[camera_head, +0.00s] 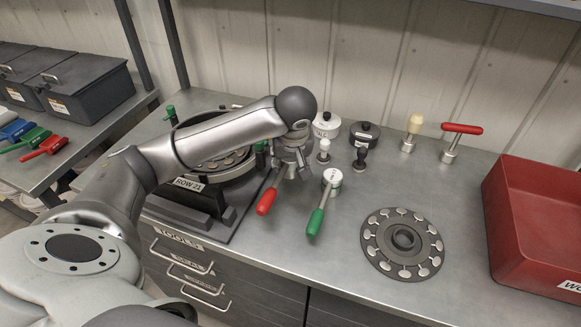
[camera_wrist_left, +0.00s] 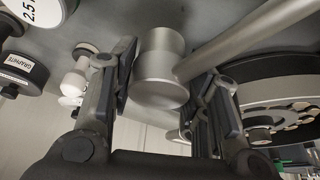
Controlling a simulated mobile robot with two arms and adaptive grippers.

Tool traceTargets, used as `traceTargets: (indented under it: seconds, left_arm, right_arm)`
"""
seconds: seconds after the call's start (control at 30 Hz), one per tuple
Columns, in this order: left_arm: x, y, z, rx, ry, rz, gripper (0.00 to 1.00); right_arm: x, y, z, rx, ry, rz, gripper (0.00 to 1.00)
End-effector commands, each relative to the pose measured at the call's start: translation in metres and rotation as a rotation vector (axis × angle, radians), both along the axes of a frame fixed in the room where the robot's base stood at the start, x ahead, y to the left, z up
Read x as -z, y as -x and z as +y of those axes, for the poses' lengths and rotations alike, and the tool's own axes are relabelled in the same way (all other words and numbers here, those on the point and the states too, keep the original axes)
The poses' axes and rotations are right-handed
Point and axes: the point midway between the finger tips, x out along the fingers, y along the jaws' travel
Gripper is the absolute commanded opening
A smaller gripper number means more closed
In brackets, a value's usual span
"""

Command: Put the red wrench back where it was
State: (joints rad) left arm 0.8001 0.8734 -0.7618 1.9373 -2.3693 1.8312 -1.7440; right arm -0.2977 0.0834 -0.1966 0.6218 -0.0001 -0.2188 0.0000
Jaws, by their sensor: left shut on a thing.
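The red wrench has a red grip (camera_head: 267,201) and a metal shaft leading up to my left gripper (camera_head: 291,160). In the left wrist view, its round metal head (camera_wrist_left: 160,68) sits between the two fingers of my left gripper (camera_wrist_left: 165,80), with the shaft running to the upper right. The gripper is shut on that head, beside the right edge of the seed meter (camera_head: 240,170) marked ROW 21. I cannot tell whether the wrench touches the bench. My right gripper is in neither view.
A green-handled wrench (camera_head: 315,221) lies close to the right of the red one. Behind stand dark and white knobs, round containers and a red T-handle tool (camera_head: 461,128). A seed disc (camera_head: 403,243) and a red bin (camera_head: 535,220) are farther right. Bare bench lies in front.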

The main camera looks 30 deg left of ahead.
Motion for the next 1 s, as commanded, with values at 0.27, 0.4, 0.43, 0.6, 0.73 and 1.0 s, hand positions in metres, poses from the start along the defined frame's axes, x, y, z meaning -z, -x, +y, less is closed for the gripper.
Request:
traceTargets:
  seconds: [0.27, 0.4, 0.43, 0.6, 0.73, 1.0]
  left_arm:
    - [0.028, -0.002, 0.000, 0.000, 0.001, 0.000, 0.00]
    - [0.032, -0.002, 0.000, 0.001, 0.000, -0.003, 0.00]
    - [0.032, -0.002, 0.000, 0.001, 0.000, -0.003, 0.00]
    - [0.032, -0.002, 0.000, 0.001, 0.000, -0.003, 0.00]
    - [0.036, -0.001, 0.000, 0.001, 0.000, 0.000, 0.46]
    - [0.035, -0.001, 0.000, 0.001, 0.000, 0.000, 0.65]
  right_arm:
    - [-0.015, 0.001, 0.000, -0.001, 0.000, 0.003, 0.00]
    - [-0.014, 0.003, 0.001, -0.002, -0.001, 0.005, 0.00]
    - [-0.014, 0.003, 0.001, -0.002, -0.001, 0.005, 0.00]
    - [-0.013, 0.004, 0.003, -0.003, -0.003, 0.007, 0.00]
    - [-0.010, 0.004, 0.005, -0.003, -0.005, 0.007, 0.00]
    - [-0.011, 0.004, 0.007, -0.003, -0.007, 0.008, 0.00]
